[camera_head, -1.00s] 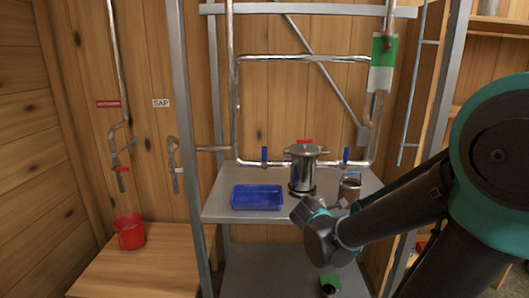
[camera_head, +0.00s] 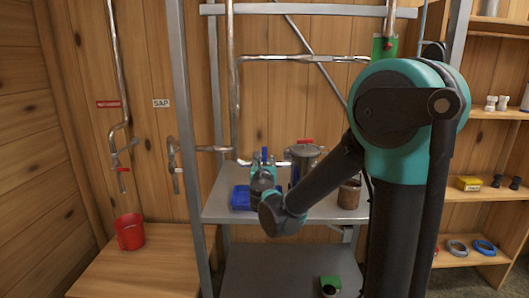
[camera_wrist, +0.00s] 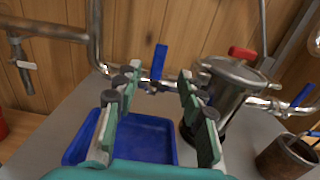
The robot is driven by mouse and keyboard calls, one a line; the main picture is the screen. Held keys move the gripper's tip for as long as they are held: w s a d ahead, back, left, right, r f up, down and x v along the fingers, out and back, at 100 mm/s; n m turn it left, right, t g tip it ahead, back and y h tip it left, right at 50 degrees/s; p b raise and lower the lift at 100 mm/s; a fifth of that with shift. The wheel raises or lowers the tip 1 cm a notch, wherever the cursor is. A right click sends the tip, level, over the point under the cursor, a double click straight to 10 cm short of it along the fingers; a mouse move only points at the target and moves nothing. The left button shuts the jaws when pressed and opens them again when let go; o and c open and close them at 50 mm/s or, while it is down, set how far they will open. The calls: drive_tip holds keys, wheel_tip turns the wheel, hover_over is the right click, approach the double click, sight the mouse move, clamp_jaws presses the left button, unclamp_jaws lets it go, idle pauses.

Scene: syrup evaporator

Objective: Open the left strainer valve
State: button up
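The left strainer valve has an upright blue handle (camera_wrist: 158,62) on the metal pipe, left of the steel strainer (camera_wrist: 228,88). In the head view the blue handle (camera_head: 264,153) shows just above my gripper (camera_head: 263,174). In the wrist view my gripper (camera_wrist: 161,78) is open and empty, its green-padded fingers spread. The handle appears between the fingertips and beyond them, with no visible contact. The right valve's blue handle (camera_wrist: 302,95) is tilted in the wrist view; my arm hides it in the head view.
A blue tray (camera_wrist: 150,128) lies on the shelf below my fingers. The strainer (camera_head: 301,160), with a red part on top, stands close on the right. A rusty pot (camera_head: 349,194) stands farther right. A metal post (camera_head: 187,150) rises at the left.

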sight(265, 151)
drive_tip(key=w, duration=1)
drive_tip(key=shift+w, duration=0.4)
clamp_jaws()
